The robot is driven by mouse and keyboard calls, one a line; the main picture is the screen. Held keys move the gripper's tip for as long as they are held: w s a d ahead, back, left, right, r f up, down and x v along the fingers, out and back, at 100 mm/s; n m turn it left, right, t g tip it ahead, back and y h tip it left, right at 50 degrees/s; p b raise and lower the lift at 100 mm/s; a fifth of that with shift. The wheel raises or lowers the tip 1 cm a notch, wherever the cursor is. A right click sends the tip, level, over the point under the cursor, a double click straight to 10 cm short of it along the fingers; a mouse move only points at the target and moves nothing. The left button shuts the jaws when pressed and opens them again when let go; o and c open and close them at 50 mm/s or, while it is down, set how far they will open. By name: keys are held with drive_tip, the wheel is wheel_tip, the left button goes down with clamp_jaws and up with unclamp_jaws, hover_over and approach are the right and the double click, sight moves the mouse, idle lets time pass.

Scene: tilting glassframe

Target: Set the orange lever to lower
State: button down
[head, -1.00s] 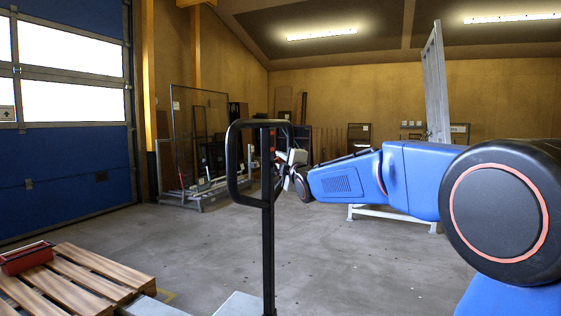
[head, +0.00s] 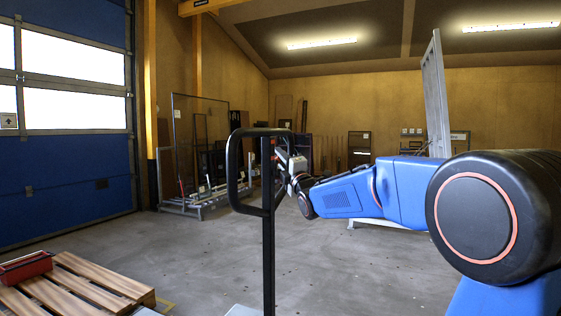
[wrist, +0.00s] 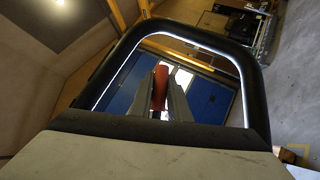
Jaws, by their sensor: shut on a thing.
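The orange lever (wrist: 160,88) stands upright between the fingers inside the black loop handle in the wrist view. My gripper (wrist: 162,102) is shut on it, one grey finger on each side. In the head view, the black loop handle (head: 232,172) stands on a dark upright post (head: 268,255) in front of my arm. My gripper (head: 288,164) is at the right side of the loop, partly behind its post.
A wooden pallet (head: 75,287) with a red toolbox (head: 25,268) lies at lower left. A rack with glass frames (head: 200,150) stands by the back wall. A tall leaning frame (head: 436,95) stands behind my arm. The floor between is clear.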

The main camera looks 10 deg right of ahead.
drive_tip(key=c, duration=1.7)
unclamp_jaws()
drive_tip(key=shift+o, duration=0.2)
drive_tip(key=v, duration=1.7)
drive_tip(key=shift+s, duration=0.25)
drive_tip(key=shift+d, duration=0.1)
